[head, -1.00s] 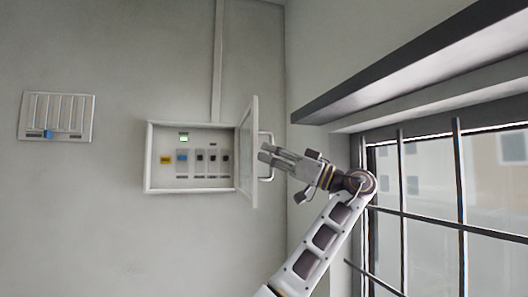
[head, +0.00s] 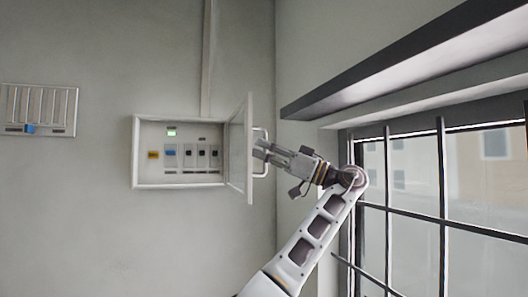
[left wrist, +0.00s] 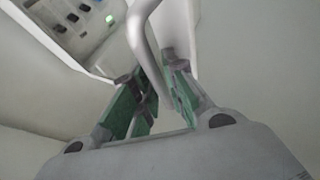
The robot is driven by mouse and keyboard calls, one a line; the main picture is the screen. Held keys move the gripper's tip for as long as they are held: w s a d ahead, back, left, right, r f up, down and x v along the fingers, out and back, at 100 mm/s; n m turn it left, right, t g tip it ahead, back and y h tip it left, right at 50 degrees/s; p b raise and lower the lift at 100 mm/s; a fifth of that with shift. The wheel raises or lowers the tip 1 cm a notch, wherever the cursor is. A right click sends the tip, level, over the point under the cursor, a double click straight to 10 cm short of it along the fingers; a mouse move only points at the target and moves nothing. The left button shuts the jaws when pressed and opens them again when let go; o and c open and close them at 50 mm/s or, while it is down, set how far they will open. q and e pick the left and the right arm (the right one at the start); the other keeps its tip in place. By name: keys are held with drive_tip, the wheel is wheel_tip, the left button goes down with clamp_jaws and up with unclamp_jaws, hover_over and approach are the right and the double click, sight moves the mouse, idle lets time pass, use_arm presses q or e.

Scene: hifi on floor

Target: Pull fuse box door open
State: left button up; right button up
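The fuse box (head: 178,186) is a white case on the grey wall. Its door (head: 238,150) is hinged on the box's right side and stands swung well out, so the inside shows. A white bar handle (head: 266,150) is on the door's outer face. My left gripper (head: 260,150) is at this handle. In the left wrist view, the handle (left wrist: 140,35) passes between the separated green fingers of the left gripper (left wrist: 155,85); firm contact is not clear. My right gripper is not in view.
Inside the box are a green light (head: 171,133), a yellow label (head: 153,155) and several switches. A slotted panel (head: 38,110) hangs on the wall at left.

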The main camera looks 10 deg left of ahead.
use_arm(q)
drive_tip(key=v, duration=0.7)
drive_tip(key=shift+d, duration=0.25)
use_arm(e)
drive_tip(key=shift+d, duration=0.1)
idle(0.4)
use_arm(q)
drive_tip(key=shift+f, duration=0.1)
idle(0.4)
